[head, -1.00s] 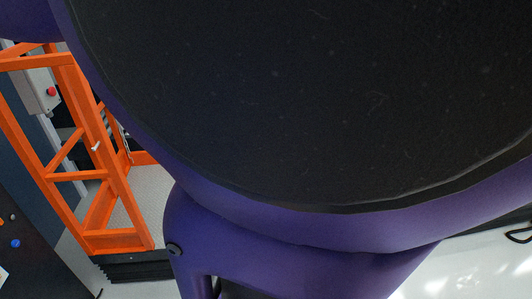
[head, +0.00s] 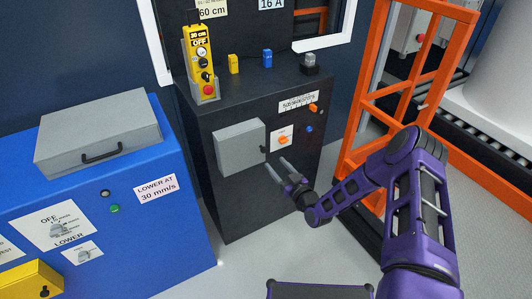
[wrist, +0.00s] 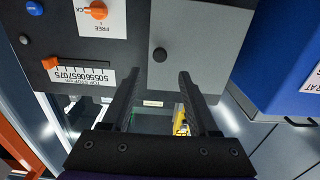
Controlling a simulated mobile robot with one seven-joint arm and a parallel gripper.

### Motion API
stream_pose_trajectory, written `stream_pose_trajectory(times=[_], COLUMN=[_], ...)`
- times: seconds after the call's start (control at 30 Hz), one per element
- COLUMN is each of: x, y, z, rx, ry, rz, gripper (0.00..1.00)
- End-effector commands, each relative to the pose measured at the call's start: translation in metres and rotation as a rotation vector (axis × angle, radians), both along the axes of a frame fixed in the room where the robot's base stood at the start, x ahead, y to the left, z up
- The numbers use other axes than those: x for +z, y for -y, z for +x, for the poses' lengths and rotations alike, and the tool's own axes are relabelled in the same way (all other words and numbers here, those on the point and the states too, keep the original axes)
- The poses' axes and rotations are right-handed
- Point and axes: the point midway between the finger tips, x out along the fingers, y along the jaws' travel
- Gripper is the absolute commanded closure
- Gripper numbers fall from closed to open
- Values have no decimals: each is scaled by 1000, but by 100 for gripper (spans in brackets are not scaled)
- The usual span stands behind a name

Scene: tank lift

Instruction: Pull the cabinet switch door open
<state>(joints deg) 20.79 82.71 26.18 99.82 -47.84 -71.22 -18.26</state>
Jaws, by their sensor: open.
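The black cabinet (head: 216,194) stands in the middle of the head view. Its front carries a grey square switch door (head: 238,143), which looks closed, with a small dark knob (head: 264,149) near its right edge. My gripper (head: 275,164) is just in front of the cabinet, a little below and right of the knob. In the wrist view my gripper (wrist: 160,76) is open and empty. The knob (wrist: 159,55) of the grey door (wrist: 197,38) lies just beyond the fingertips, in line with the gap, and no contact shows.
Right of the door are an orange switch (head: 283,140) and a blue button (head: 309,129). A yellow control pendant (head: 201,63) stands on the cabinet top. A blue cabinet (head: 185,235) is at left, an orange frame (head: 354,160) at right. Grey floor lies in front.

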Motion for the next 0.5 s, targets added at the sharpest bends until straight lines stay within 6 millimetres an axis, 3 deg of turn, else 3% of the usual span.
stream_pose_trajectory(times=[0.2, 0.5], x=[-1, 0], y=[-26, -44], z=[39, 66], rx=[0, 0], ry=[4, 1], rz=[0, 0], gripper=[40, 40])
